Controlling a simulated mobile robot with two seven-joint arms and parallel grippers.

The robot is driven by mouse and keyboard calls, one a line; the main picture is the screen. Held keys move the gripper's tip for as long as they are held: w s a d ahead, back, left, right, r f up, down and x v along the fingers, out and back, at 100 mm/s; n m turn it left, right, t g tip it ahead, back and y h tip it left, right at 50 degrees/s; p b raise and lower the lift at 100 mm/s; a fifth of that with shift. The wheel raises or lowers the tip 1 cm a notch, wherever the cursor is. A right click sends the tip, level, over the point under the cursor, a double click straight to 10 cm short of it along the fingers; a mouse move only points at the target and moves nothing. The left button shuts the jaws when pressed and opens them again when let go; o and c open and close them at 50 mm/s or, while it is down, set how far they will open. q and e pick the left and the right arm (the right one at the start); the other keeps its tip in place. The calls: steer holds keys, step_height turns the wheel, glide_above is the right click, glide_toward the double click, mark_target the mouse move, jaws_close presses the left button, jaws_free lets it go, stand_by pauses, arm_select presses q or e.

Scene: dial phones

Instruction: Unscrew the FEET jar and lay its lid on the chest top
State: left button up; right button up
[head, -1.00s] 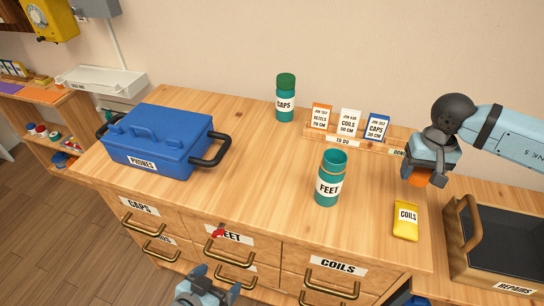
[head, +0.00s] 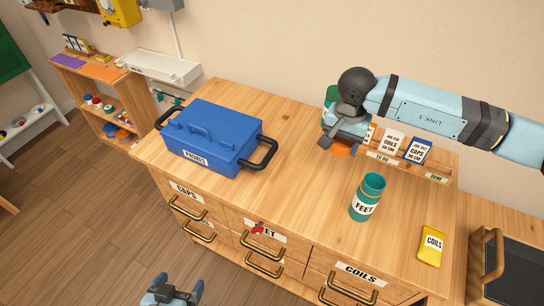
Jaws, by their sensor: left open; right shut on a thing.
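The teal FEET jar (head: 366,200) stands upright and uncovered on the wooden chest top (head: 300,190). My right gripper (head: 342,142) is shut on the orange lid (head: 342,151), to the left of and behind the jar. The lid is mostly hidden by the gripper; I cannot tell whether it touches the chest top. My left gripper (head: 172,292) is open and empty at the bottom edge, in front of the drawers.
The CAPS jar's green lid (head: 331,94) shows behind my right gripper. Upright cards (head: 392,140) stand in a wooden rack. A blue PHONES box (head: 212,135) is at left, a yellow COILS packet (head: 431,245) at right. The chest top between box and FEET jar is clear.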

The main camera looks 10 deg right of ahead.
mark_target(332, 189)
steer(key=r+m+p, duration=0.1)
steer(key=s+r+m+p, duration=0.1)
steer(key=r+p, duration=0.1)
steer(key=r+m+p, duration=0.1)
steer(key=m, duration=0.1)
steer(key=shift+s+d+r, duration=0.1)
steer(key=shift+s+r, duration=0.15)
steer(key=shift+s+d+r+m+p, duration=0.1)
steer(key=shift+s+r+m+p, duration=0.1)
steer(key=shift+m+p, duration=0.5)
step_height(332, 189, down, 19)
steer(key=shift+f+p, duration=0.15)
steer(key=shift+p, duration=1.05)
steer(key=shift+f, duration=0.45)
steer(key=shift+f, duration=0.15)
steer(key=o, duration=1)
